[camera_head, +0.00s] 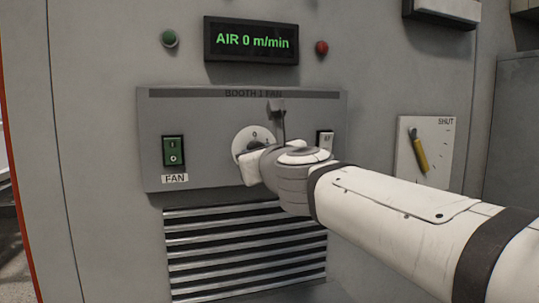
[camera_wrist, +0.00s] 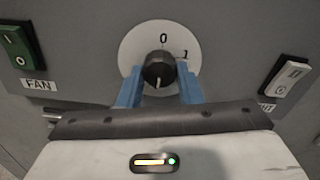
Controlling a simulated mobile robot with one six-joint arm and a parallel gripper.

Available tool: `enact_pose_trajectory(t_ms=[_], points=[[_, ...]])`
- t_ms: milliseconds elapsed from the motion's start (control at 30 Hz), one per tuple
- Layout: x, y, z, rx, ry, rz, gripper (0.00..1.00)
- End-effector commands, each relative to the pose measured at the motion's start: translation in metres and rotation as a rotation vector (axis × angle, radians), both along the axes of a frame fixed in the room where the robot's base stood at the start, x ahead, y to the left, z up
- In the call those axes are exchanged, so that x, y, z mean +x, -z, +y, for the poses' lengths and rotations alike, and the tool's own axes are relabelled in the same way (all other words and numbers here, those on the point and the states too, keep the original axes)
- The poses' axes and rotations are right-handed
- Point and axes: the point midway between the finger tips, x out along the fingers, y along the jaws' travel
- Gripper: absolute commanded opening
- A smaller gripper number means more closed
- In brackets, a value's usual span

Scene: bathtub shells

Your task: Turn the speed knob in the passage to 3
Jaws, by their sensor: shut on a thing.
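The speed knob is a round black knob (camera_wrist: 159,66) on a white dial (camera_wrist: 130,48) in the wrist view. The dial shows 0 at its top and 1 at upper right; its lower part is hidden. A white line on the knob points down in this view. My gripper (camera_wrist: 160,84) has its two blue fingers on either side of the knob and is shut on it. In the head view the dial (camera_head: 243,137) shows partly behind my gripper (camera_head: 253,160), and the knob is mostly hidden.
A display (camera_head: 251,41) reads AIR 0 m/min, between a green button (camera_head: 169,38) and a red one (camera_head: 321,47). A green FAN switch (camera_head: 173,151) is left of the dial, a white switch (camera_head: 325,141) right. Louvres (camera_head: 240,250) lie below. A yellow handle (camera_head: 418,153) is farther right.

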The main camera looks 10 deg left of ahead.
Motion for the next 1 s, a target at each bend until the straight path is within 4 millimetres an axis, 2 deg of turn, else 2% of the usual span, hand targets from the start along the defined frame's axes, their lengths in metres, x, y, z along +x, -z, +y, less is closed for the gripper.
enact_pose_trajectory(t_ms=[433, 467, 700, 1000], points=[[0.0001, 0.0008, 0.0004, 0.01, -0.001, 0.007, 0.09], [0.0001, 0.0008, 0.0004, 0.01, -0.001, 0.007, 0.33], [0.0, 0.0005, 0.0004, 0.009, -0.001, 0.007, 0.52], [-0.0023, -0.0002, -0.0009, 0.008, -0.001, 0.005, 0.54]])
